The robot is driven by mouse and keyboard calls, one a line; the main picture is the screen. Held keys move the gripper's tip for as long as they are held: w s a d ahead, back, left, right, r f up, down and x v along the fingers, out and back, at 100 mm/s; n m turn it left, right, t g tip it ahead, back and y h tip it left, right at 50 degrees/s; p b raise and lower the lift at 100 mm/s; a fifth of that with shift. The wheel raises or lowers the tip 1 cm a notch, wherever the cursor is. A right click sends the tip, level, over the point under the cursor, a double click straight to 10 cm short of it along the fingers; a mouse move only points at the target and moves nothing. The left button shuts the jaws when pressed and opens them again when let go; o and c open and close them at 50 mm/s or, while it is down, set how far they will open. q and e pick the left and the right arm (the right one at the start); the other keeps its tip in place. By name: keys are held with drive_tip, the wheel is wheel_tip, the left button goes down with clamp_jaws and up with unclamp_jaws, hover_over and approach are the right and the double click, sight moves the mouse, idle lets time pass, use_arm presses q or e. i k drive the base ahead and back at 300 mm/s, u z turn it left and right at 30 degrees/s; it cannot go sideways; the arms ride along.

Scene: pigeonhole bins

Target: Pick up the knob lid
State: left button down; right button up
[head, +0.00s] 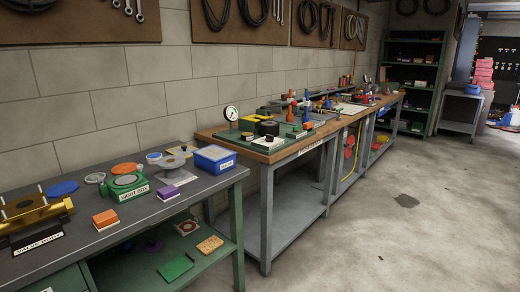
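Several round, lid-like pieces lie on the dark near bench at the left of the head view. They are a blue disc (62,188), a pale grey disc (95,178), an orange disc (124,168) and a small blue-rimmed disc (153,156). A grey flanged piece (172,163) with a small raised top stands to their right. I cannot tell for sure which of these is the knob lid. A green housing (126,183) labelled like "SIGHT BODY" sits in front of the orange disc. Neither of my grippers is in view.
The near bench (135,213) also holds a brass valve body (38,212), an orange box (105,219), a purple block (167,194) and a blue bin (214,158). A wooden-topped bench (262,156) stands beyond, crowded with parts. The concrete floor (400,235) at right is open.

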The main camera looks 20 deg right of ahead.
sight(184, 151)
drive_tip(key=z, duration=1.5)
drive_tip(key=i, duration=2.2)
drive_tip(key=u, duration=2.75)
